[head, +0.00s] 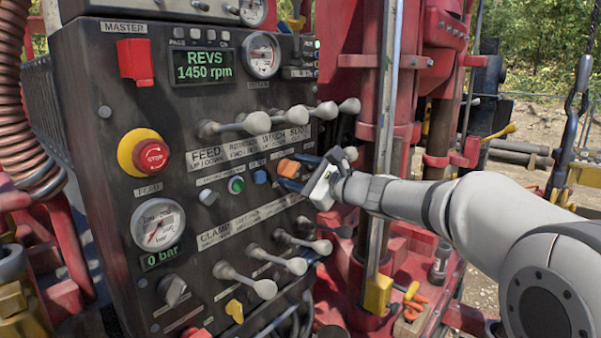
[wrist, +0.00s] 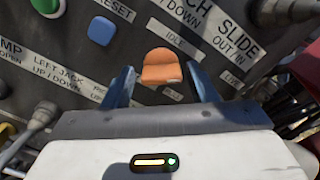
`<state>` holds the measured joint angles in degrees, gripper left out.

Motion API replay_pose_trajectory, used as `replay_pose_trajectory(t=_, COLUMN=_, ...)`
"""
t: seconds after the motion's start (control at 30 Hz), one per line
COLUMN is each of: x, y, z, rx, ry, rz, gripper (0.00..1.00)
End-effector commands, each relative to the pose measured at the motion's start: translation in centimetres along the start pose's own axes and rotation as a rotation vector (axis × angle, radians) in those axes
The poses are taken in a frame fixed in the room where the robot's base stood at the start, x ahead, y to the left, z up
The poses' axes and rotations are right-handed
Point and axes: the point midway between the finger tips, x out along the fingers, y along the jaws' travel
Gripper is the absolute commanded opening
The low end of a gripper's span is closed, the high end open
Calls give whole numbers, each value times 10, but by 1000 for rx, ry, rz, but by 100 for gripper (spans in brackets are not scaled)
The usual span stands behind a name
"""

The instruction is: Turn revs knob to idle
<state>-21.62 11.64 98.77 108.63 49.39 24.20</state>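The orange revs knob (head: 288,168) sits on the dark control panel, at the right end of a row of small buttons. In the wrist view the knob (wrist: 161,68) shows between my fingertips, near a small label that seems to read IDLE (wrist: 173,41). My gripper (head: 297,172) is open, with one blue finger on each side of the knob. In the wrist view a gap shows between the knob and each finger, so they look apart. The panel display (head: 204,67) reads REVS 1450 rpm.
A blue button (head: 260,177) and a green button (head: 236,185) lie left of the knob. Grey levers (head: 325,111) stick out above, and more levers (head: 304,243) below. A red stop button (head: 150,155) is farther left. A red mast (head: 375,130) stands close behind my wrist.

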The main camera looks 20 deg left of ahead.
Motion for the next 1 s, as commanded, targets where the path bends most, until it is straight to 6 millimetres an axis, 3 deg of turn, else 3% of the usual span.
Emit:
replay_pose_trajectory(t=0.43, x=0, y=0, z=-1, rx=0, ry=1, rz=1, gripper=15)
replay_pose_trajectory(t=0.47, x=-7, y=-3, z=-3, rx=0, ry=4, rz=-2, gripper=15)
replay_pose_trajectory(t=0.77, x=0, y=3, z=-4, rx=-52, ry=0, rz=1, gripper=15)
replay_pose_trajectory(t=1.0, x=0, y=6, z=-7, rx=-206, ry=-3, rz=0, gripper=15)
